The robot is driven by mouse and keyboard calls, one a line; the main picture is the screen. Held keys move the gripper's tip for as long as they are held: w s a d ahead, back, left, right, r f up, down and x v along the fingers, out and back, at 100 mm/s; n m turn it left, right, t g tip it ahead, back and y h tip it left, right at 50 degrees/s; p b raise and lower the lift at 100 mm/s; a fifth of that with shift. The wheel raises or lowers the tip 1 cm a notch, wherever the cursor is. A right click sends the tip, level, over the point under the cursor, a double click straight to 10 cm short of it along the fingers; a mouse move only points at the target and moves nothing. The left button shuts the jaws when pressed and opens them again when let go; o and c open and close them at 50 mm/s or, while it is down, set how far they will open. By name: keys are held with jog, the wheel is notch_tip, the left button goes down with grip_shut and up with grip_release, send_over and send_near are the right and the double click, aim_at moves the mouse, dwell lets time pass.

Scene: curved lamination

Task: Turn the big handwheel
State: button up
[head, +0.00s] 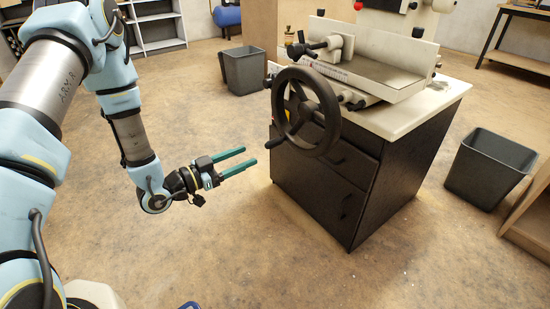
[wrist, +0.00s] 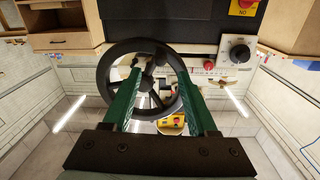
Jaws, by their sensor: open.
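The big handwheel (head: 331,113) is a black spoked wheel on the near left side of a machine, upright, with a handle (head: 276,143) sticking out from its lower left rim. It also shows in the wrist view (wrist: 113,65), ahead of my gripper and partly hidden by the fingers. My gripper (head: 251,157) has two green fingers, open and empty. In the head view it is to the left of the wheel and a little lower, apart from it. In the wrist view the fingertips (wrist: 160,64) overlap the wheel in the picture.
The machine stands on a black cabinet (head: 318,190) with a pale top (head: 425,112). A grey bin (head: 243,70) stands behind at left, another bin (head: 490,170) at right. The floor (head: 215,240) around my gripper is clear. Shelves and a dark table stand at the back.

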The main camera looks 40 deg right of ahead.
aim_at(273, 144)
jog(key=d, duration=1)
jog(key=shift+s+d+b, duration=0.2)
jog(key=shift+s+b, duration=0.1)
jog(key=shift+s, duration=0.05)
grip_shut()
dwell(0.9)
